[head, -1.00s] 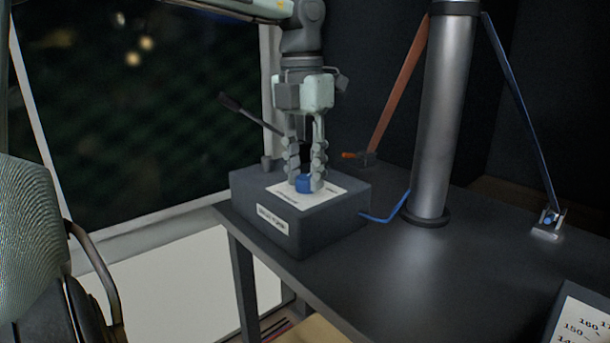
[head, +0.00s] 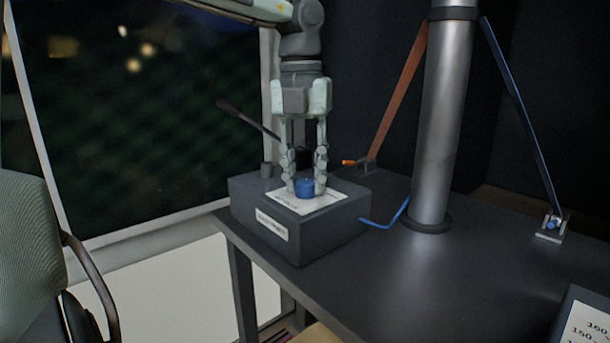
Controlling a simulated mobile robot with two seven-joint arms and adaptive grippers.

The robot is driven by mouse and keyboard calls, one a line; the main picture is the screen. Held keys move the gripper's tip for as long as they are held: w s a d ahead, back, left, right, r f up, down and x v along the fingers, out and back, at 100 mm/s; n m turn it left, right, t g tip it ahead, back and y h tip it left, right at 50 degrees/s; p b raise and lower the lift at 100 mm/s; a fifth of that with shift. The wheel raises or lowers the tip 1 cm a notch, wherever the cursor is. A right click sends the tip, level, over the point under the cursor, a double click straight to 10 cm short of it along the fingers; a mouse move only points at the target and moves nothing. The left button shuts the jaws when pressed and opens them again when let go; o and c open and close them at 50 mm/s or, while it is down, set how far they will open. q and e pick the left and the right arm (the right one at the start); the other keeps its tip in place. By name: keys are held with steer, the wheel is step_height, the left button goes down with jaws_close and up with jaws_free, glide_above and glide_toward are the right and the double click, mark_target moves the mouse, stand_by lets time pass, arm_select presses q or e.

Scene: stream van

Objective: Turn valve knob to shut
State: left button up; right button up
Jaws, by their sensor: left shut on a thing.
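The blue valve knob (head: 304,188) sits on a white label plate (head: 326,203) on top of a dark box (head: 318,233). My left gripper (head: 304,184) comes down from above and is shut on the knob, with one finger on each side of it. The fingers hide parts of the knob's sides. The plate's print is too small to read. My right gripper is not in view.
The box stands on a dark table (head: 420,275). A lever (head: 245,117) rises behind the box. A metal column (head: 440,120) stands to the right, with an orange strap (head: 398,95) and a blue strap (head: 520,115). A chair (head: 30,230) is at left.

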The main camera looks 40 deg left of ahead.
mark_target(302, 182)
arm_select(q)
steer(key=shift+r, duration=0.1)
steer(key=o, duration=1.2)
steer(key=shift+c, duration=0.2)
step_height(302, 182, up, 12)
steer(key=shift+a, duration=0.2)
steer(key=shift+s, duration=0.1)
